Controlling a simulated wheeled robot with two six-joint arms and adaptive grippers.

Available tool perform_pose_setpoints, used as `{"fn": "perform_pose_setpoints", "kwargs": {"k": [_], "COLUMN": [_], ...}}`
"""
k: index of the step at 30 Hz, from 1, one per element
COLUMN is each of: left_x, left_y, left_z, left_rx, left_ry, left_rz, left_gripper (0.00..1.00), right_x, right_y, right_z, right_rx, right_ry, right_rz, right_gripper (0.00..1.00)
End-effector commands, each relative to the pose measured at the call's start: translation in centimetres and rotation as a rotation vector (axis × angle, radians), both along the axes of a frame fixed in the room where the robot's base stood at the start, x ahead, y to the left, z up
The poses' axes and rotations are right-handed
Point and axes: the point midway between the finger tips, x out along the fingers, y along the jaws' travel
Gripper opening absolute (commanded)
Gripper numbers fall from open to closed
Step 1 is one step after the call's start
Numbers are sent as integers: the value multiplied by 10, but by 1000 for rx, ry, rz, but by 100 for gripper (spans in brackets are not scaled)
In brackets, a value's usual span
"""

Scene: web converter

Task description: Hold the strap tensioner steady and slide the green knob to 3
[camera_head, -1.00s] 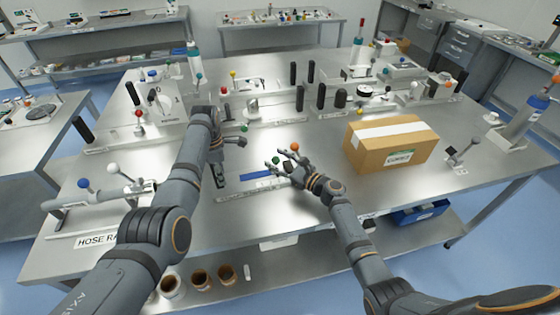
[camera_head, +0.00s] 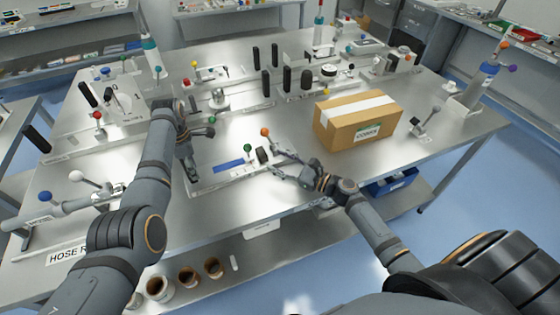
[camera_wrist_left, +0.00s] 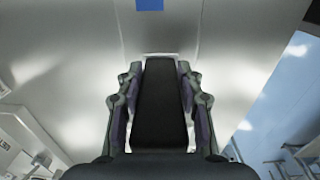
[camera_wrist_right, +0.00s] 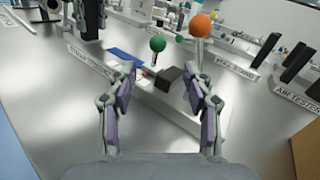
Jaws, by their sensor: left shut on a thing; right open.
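The strap tensioner is a low fixture on the bench with a pale base (camera_head: 215,182), a blue strip (camera_head: 229,165) and a black block (camera_head: 263,155). The green knob (camera_head: 247,147) stands on it between the strip and the block. The knob also shows in the right wrist view (camera_wrist_right: 157,44), beyond the fingers. My left gripper (camera_head: 188,165) is at the fixture's left end, shut on a black upright handle (camera_wrist_left: 160,105). My right gripper (camera_head: 274,162) is open and empty at the right end, apart from the green knob. The scale numbers are not readable.
An orange ball (camera_head: 264,132) stands close to the green knob, near my right fingers. A cardboard box (camera_head: 358,125) sits to the right. Black posts (camera_head: 287,79) and other fixtures line the back. The bench in front of the box is clear.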

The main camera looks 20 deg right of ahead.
Motion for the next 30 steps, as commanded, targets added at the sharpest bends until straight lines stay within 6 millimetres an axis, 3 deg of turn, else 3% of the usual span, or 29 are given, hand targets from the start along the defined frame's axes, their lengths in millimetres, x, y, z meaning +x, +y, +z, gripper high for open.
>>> {"fn": "perform_pose_setpoints", "kwargs": {"k": [1, 26, 27, 30], "left_x": [-5, -4, -4, -4], "left_y": [1, 1, 1, 1], "left_z": [-9, -1, -1, 0], "left_rx": [3, 3, 3, 2], "left_ry": [18, 16, 15, 13], "left_rz": [0, 0, 0, 0], "left_gripper": [0, 0, 41, 55], "right_x": [0, 0, 0, 0], "right_y": [0, 0, 0, 0], "right_z": [-1, 9, 9, 9], "right_rx": [0, 0, 0, 0], "right_ry": [0, 0, 0, 0], "right_rz": [0, 0, 0, 0], "right_gripper": [52, 52, 52, 52]}}
